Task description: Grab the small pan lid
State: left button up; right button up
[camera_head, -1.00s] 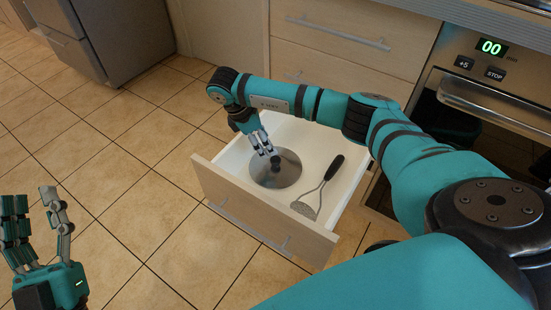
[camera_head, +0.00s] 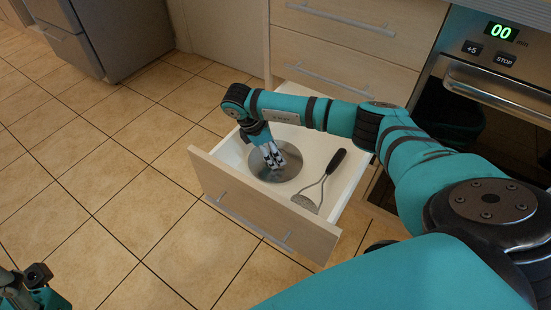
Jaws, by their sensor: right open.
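The small pan lid (camera_head: 284,175) is a round, shiny metal disc lying flat in the open drawer (camera_head: 262,207), towards its left side. My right gripper (camera_head: 274,160) reaches down over the lid from above, with its fingers pointing at the lid's middle. The fingers are open and hide the lid's dark knob, so I cannot tell whether they touch it. Part of my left gripper (camera_head: 30,288) shows at the lower left corner, mostly cut off by the frame edge.
A masher with a black handle (camera_head: 334,163) lies in the drawer to the right of the lid. The drawer walls surround both. Closed drawers (camera_head: 345,45) are behind, an oven (camera_head: 490,80) is at the right, and tiled floor (camera_head: 130,210) is free at the left.

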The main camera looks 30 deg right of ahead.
grip_shut()
dwell(0.5)
